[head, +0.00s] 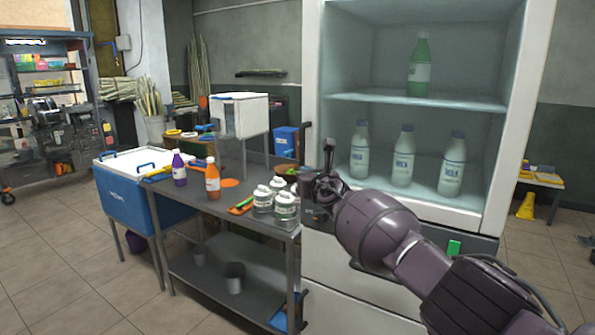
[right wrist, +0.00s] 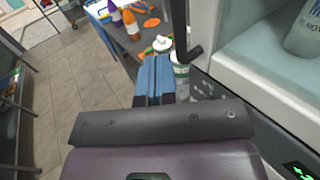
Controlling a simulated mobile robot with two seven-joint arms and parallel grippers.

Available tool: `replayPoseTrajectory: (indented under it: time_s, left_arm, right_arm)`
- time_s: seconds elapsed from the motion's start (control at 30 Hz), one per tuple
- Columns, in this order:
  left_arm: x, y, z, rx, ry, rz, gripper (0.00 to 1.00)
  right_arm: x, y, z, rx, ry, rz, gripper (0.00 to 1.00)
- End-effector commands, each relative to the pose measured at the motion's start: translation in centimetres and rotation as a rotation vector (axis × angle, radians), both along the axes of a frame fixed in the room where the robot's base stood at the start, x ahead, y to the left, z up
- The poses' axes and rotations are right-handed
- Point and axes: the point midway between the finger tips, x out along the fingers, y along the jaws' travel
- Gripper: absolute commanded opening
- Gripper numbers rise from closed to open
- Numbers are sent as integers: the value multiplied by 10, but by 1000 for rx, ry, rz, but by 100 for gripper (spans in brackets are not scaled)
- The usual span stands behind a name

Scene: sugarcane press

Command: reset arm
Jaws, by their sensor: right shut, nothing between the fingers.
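My right arm comes in from the lower right in the head view. Its gripper (head: 325,178) is in front of the cabinet's left edge, near the right end of the metal table (head: 223,202). In the right wrist view the two blue fingers (right wrist: 154,80) lie together, shut and empty. They point toward the white-lidded jars, which also show in the head view (head: 285,207). I cannot tell the exact gap between fingers and jars. My left gripper is not in view.
The open cabinet (head: 312,105) holds a green bottle (head: 419,66) above and three white bottles (head: 403,157) below. A purple bottle (head: 179,168) and an orange bottle (head: 212,178) stand on the table. A blue cooler (head: 130,204) is at left. The floor in front is clear.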

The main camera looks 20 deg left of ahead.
Motion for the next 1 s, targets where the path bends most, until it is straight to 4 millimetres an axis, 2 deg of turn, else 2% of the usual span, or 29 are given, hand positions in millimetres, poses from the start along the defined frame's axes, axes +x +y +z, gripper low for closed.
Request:
replayPoseTrajectory:
  time_s: [0.03, 0.3, 0.53, 0.63, 0.77, 0.9, 1.0]
  left_arm:
    - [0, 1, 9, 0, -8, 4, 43]
    - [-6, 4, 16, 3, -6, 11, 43]
    - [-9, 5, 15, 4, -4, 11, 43]
    - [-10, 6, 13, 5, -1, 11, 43]
    - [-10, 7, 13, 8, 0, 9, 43]
    - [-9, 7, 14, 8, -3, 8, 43]
    - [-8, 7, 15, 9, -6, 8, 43]
  right_arm:
    - [-8, 2, 10, 0, -7, 0, 0]
    - [-26, 7, 4, 0, -3, 0, 0]
    - [-29, 8, -1, 39, 27, -4, 0]
    - [-28, 8, 2, 138, 82, -17, 0]
    - [-42, 27, 33, 368, 172, 18, 0]
    - [-60, 45, 75, 608, 266, 78, 0]
    - [-72, 48, 92, 780, 357, 117, 0]
